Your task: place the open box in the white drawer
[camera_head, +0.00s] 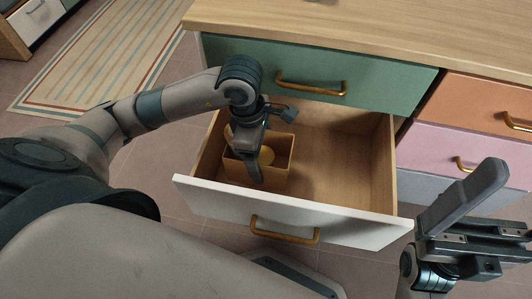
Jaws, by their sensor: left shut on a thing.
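The open box (275,177) is small, orange-brown and open at the top. It sits inside the pulled-out white drawer (345,226), in the left part near the front. I cannot tell whether the box touches the drawer floor. My right gripper (468,215) is at the lower right, outside the drawer and away from the box; its second finger is not clearly seen.
A closed green drawer (365,77) with a brass handle is just above the white drawer, under the wooden top (400,28). Orange (480,100) and pink (440,142) drawers are closed at the right. The right part of the white drawer is empty.

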